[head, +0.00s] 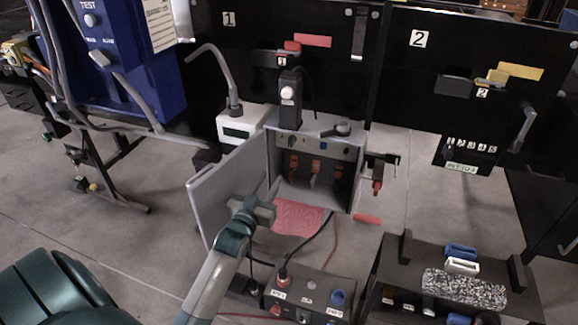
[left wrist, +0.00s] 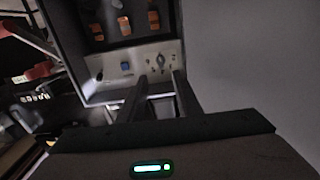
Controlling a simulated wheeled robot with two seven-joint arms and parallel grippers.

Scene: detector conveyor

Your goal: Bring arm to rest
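My left gripper (head: 274,199) reaches in from the bottom of the head view and is in front of the open grey cabinet (head: 357,150), beside its swung-out door (head: 230,190). Its two fingers are apart with nothing visible between them. In the left wrist view the fingers (left wrist: 161,76) point at the cabinet's light panel (left wrist: 105,87), which has a blue button and knobs. I cannot tell whether they touch it. My right gripper shows in neither view.
A pink mat (head: 298,217) lies by the cabinet's opening. A control box (head: 310,288) with cables stands below it, and a dark rack (head: 400,262) stands at the right. A blue test unit (head: 120,60) is at the upper left. Floor at the left is fairly clear.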

